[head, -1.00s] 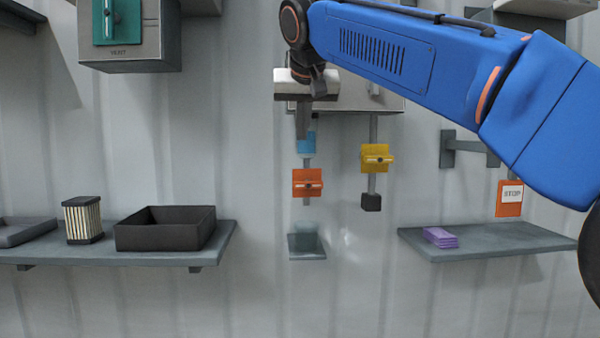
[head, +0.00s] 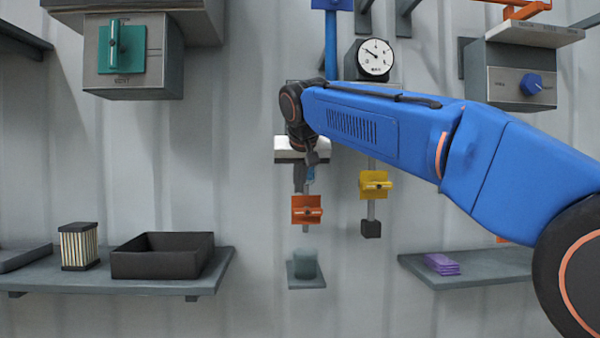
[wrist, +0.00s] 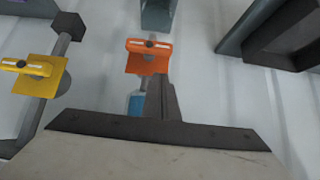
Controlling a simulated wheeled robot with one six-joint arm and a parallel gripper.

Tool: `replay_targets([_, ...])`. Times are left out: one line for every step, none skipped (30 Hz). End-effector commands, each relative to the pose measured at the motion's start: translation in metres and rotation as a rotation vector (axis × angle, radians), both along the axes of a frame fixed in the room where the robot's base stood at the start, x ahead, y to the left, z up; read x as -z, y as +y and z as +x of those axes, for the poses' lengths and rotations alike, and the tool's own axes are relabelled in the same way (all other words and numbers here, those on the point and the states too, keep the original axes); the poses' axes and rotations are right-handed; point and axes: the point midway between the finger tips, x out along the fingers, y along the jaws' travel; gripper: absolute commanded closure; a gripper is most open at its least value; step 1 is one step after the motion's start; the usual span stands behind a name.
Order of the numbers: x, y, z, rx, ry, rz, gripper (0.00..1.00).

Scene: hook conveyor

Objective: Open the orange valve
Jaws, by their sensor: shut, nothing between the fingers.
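The orange valve (head: 306,210) is a small orange plate with a bar handle lying level across it, on a thin vertical pipe. It also shows in the wrist view (wrist: 148,57), just beyond my fingertips. My gripper (head: 300,189) is shut and empty, pointing down just above the orange valve in the head view. My gripper partly hides a blue part (head: 311,173) on the pipe.
A yellow valve (head: 375,184) stands close on the right, above a dark pipe end. A cloudy cup (head: 305,264) sits on a small shelf below the orange valve. Shelves with a black tray (head: 163,264) and purple stack (head: 441,264) flank it. A gauge (head: 375,59) is above.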

Motion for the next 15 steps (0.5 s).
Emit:
replay_targets([0.007, -0.001, 0.000, -0.001, 0.001, -0.001, 1.00])
replay_targets([0.012, 0.000, 0.000, -0.001, 0.001, -0.001, 1.00])
replay_targets([0.018, 0.000, -0.001, -0.001, 0.001, -0.001, 1.00])
replay_targets([0.021, 0.000, -0.001, 0.000, 0.000, 0.000, 1.00])
replay_targets([0.024, 0.000, -0.001, -0.001, 0.000, 0.001, 1.00])
replay_targets([0.028, 0.000, -0.001, 0.000, 0.001, 0.000, 1.00])
replay_targets([0.031, 0.000, -0.001, 0.000, 0.000, 0.000, 1.00])
replay_targets([0.032, 0.000, -0.001, 0.000, 0.000, 0.000, 1.00])
replay_targets([0.035, 0.000, -0.001, 0.000, -0.001, 0.000, 1.00])
replay_targets([0.036, 0.000, 0.000, -0.001, -0.001, -0.001, 1.00])
replay_targets([0.038, 0.000, 0.000, -0.001, -0.001, -0.001, 1.00])
replay_targets([0.039, 0.000, 0.000, -0.001, -0.001, -0.001, 1.00])
replay_targets([0.039, 0.000, 0.000, -0.001, -0.001, -0.001, 1.00])
replay_targets([0.040, 0.000, 0.000, -0.001, -0.001, -0.001, 1.00])
replay_targets([0.040, 0.000, 0.000, -0.001, -0.001, -0.001, 1.00])
